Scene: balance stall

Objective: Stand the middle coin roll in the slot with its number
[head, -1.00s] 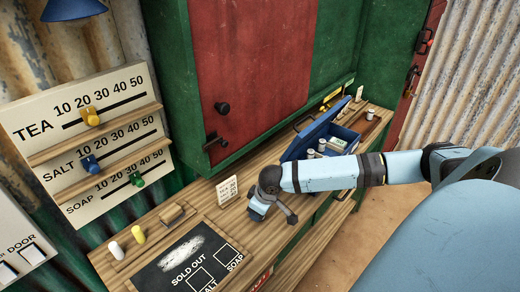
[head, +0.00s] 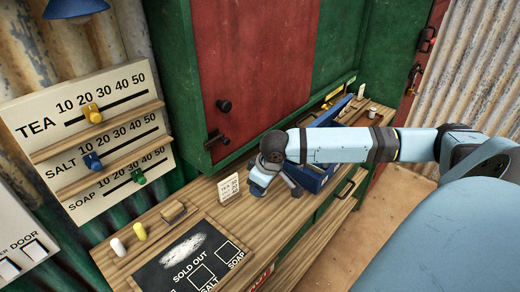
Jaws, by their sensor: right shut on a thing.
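My right gripper (head: 274,187) hangs over the wooden counter, just left of the blue cash box (head: 318,183). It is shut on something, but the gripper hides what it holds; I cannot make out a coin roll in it. The box has its lid (head: 336,110) raised. My right arm covers most of the inside of the box, so the coin rolls and any numbered slots there are hidden. My left gripper is not in view.
A small white card (head: 229,188) with writing stands left of the gripper. A black board (head: 187,256) lies at the counter's front left, near white (head: 118,247) and yellow (head: 140,232) pieces. A price board (head: 85,130) with sliders is on the left wall.

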